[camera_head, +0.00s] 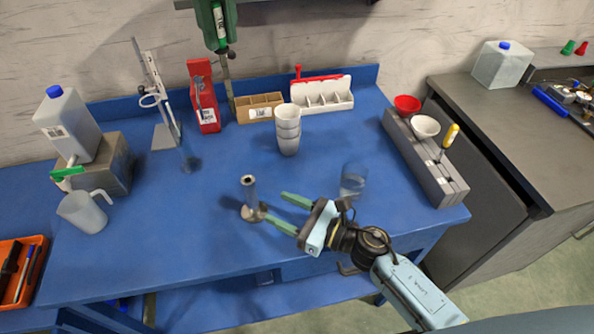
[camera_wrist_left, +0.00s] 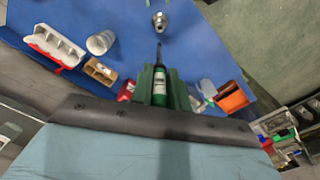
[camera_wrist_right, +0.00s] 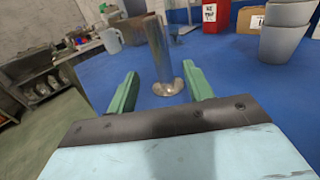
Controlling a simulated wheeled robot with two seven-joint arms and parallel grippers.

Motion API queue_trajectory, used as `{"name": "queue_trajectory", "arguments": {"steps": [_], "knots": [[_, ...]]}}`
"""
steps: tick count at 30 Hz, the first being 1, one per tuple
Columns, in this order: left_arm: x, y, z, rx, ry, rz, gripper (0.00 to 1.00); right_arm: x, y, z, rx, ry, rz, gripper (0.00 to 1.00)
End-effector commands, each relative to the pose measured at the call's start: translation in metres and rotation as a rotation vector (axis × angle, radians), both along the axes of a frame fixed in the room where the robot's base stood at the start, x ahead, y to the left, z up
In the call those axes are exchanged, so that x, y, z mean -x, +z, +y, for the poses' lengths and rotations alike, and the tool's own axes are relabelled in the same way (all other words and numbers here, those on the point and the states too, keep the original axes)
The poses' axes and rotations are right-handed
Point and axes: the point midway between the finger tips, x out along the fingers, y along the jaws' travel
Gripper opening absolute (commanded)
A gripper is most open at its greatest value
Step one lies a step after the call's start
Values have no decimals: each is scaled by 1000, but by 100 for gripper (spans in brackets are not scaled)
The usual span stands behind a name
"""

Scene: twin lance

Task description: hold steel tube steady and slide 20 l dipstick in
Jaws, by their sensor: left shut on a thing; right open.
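The steel tube (camera_head: 249,188) stands upright on its round base on the blue bench; it also shows in the right wrist view (camera_wrist_right: 160,58) and from above in the left wrist view (camera_wrist_left: 160,20). My left gripper (camera_head: 218,46) is shut on the green-handled dipstick (camera_head: 221,22), high over the back of the bench. Its white label is too small to read surely; its thin rod points down in the head view. The dipstick also shows in the left wrist view (camera_wrist_left: 159,92). My right gripper (camera_head: 277,207) is open, its fingers level and pointing at the tube, which stands just beyond the fingertips.
A clear glass (camera_head: 353,182) stands close behind the right gripper. Stacked cups (camera_head: 288,130), a cardboard box (camera_head: 258,107), a red holder (camera_head: 203,95) and a metal stand (camera_head: 163,130) are farther back. A grey rack (camera_head: 425,165) lines the right edge.

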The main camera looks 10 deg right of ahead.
Motion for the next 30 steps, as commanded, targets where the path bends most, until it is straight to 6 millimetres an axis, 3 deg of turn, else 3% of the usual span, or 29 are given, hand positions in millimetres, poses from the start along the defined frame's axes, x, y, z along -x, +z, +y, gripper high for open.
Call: {"name": "queue_trajectory", "arguments": {"steps": [6,13,26,30], "knots": [[0,0,0,0,0,0,0,-30,1,34,-4,-1,0,51],[0,0,0,0,0,0,0,-51,0,58,-3,0,2,51],[0,0,0,0,0,0,0,-58,0,67,-2,0,2,51],[0,0,0,0,0,0,0,-58,0,67,-2,0,2,37]]}}
